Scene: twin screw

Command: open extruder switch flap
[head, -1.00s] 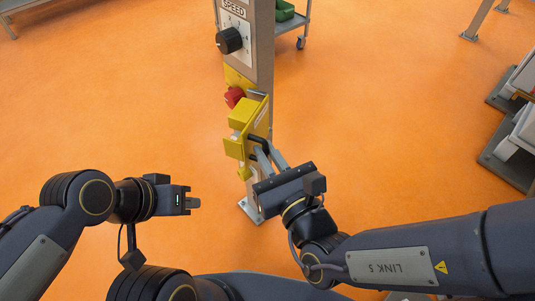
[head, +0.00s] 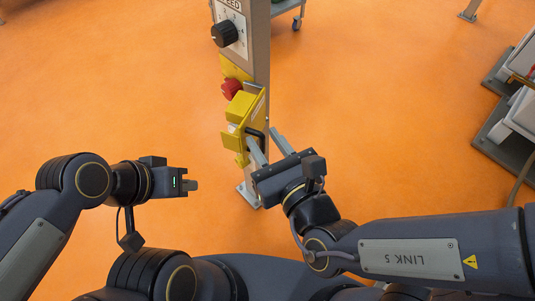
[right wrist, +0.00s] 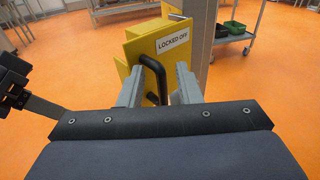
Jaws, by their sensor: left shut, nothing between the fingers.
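The yellow switch flap (head: 257,112) is on the grey post, its labelled face turned to the right in the head view. In the right wrist view the flap (right wrist: 170,52) carries a "LOCKED OFF" label and a black bar handle (right wrist: 157,75). The flap appears to stand out at an angle beside a yellow box (head: 239,106). My right gripper (head: 262,135) is open, its fingers on either side of the handle in the wrist view; I cannot tell whether they touch it. My left gripper (head: 192,184) is shut and empty, left of the post, apart from the flap.
A red button (head: 231,88) and a black speed knob (head: 225,34) sit above the flap on the grey post (head: 257,50). A trolley (right wrist: 235,35) stands behind. Grey equipment (head: 508,140) is at the right. The orange floor around the post is clear.

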